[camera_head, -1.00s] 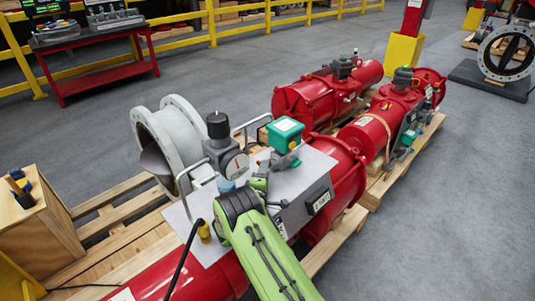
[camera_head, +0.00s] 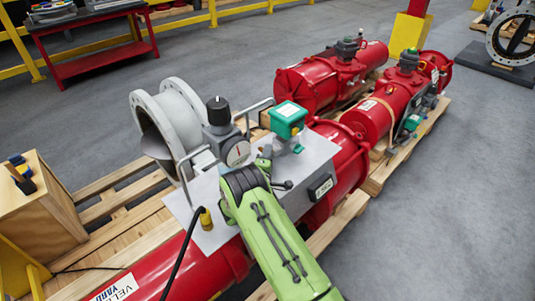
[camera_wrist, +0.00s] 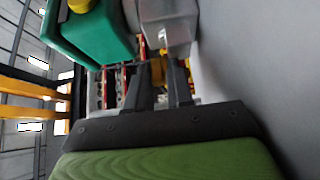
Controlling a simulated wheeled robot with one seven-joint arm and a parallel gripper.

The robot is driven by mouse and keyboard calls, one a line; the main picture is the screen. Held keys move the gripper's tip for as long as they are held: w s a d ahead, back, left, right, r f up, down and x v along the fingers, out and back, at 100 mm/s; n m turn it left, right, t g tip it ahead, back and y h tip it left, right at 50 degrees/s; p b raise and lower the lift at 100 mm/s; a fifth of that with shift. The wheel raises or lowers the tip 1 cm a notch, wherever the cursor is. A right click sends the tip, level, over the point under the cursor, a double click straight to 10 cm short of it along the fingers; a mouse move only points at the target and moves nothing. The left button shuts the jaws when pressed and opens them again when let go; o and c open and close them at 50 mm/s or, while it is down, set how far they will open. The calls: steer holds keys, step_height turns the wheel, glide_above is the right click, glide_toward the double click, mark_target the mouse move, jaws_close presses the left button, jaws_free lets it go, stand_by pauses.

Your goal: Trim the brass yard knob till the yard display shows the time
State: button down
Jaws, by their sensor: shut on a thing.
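My gripper (camera_wrist: 160,88) shows in the wrist view with its two dark fingers close together around a small brass-coloured piece (camera_wrist: 157,70), which appears to be the knob. A grey metal block is just beyond the fingertips. In the head view my green arm reaches over the grey plate, and my gripper (camera_head: 265,158) is partly hidden at its end beside the green box; the knob cannot be made out there. A small display (camera_head: 322,187) sits on a dark grey box to the right of my arm. Its characters are too small to read.
The green box (camera_head: 287,119) stands close to my gripper and fills the upper left of the wrist view (camera_wrist: 88,35). A black-topped regulator with a round gauge (camera_head: 238,152) and wire handles stand to the left. A yellow-ended cable (camera_head: 205,218) rises from the plate.

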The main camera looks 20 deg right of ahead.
steer(key=shift+r+y, duration=0.25)
steer(key=shift+y, duration=0.05)
steer(key=n+y, duration=0.1)
steer(key=n+t+y+p, duration=0.1)
steer(key=y, duration=0.1)
steer(key=n+t+y+p, duration=0.1)
steer(key=shift+s+d+r+n+y, duration=0.1)
steer(key=shift+d+r+n+y, duration=0.2)
steer(key=shift+d+n, duration=0.1)
steer(key=n+y+p, duration=0.1)
steer(key=y+p, duration=0.1)
steer(key=n+y+p, duration=0.2)
steer(key=y, duration=0.1)
steer(key=shift+d+f+t, duration=0.1)
steer(key=shift+d+t, duration=0.1)
steer(key=shift+t, duration=0.2)
steer(key=shift+p, duration=0.35)
steer(key=c, duration=1.1)
jaws_free()
steer(key=shift+f, duration=0.1)
steer(key=shift+f, duration=0.15)
